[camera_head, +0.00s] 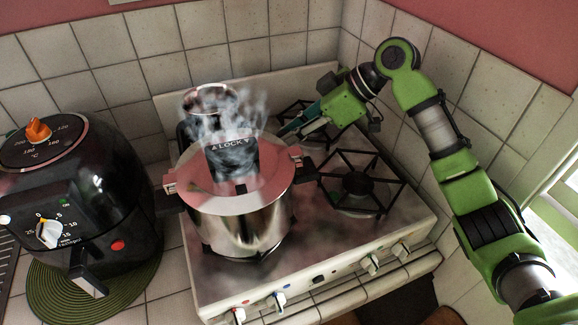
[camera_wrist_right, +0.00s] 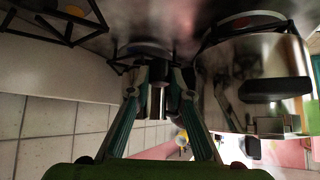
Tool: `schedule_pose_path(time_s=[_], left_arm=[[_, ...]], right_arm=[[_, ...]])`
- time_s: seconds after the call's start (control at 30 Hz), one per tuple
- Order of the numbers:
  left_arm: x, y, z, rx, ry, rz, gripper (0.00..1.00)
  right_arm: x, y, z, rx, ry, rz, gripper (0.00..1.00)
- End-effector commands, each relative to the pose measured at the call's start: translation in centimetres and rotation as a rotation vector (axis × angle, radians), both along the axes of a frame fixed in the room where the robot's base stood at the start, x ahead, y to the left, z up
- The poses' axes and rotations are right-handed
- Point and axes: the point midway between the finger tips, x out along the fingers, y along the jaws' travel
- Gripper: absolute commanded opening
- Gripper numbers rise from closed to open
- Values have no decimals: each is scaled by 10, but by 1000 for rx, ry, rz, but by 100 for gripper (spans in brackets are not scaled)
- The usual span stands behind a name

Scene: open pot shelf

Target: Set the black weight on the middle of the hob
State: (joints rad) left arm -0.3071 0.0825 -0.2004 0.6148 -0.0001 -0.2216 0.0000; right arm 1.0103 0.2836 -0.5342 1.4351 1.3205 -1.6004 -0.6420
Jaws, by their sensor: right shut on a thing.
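My right gripper (camera_head: 290,128) reaches in from the right, low over the back of the hob (camera_head: 318,185), behind the pressure cooker. It also shows in the right wrist view (camera_wrist_right: 158,92), its fingers closed in on a small dark thing, taken as the black weight. A bright metallic part (camera_wrist_right: 157,103) shows between the fingers; I cannot tell whether it belongs to the weight. In the head view the weight cannot be made out near the fingertips, by the cooker lid and steam. My left gripper is not in view.
A steaming pressure cooker (camera_head: 240,222) stands on the left front of the hob, its side handles sticking out. A black canister with a shiny top (camera_head: 208,92) stands behind it. The right front burner (camera_head: 358,186) is empty. A black air fryer (camera_head: 85,180) stands left.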

Motion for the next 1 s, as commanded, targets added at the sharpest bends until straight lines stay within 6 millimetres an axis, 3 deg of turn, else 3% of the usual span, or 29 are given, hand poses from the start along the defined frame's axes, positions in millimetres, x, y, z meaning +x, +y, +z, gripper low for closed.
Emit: schedule_pose_path(time_s=[0.17,0.43,0.6,0.97,1.0], left_arm=[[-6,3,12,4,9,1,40],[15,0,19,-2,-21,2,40],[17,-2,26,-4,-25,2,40],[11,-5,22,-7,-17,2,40],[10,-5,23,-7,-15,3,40]], right_arm=[[-1,0,-31,0,5,-2,0],[-1,0,-55,0,4,-1,0],[0,0,-78,1,4,-3,0],[0,0,-85,0,1,-1,0],[0,0,-84,0,1,-1,31]])
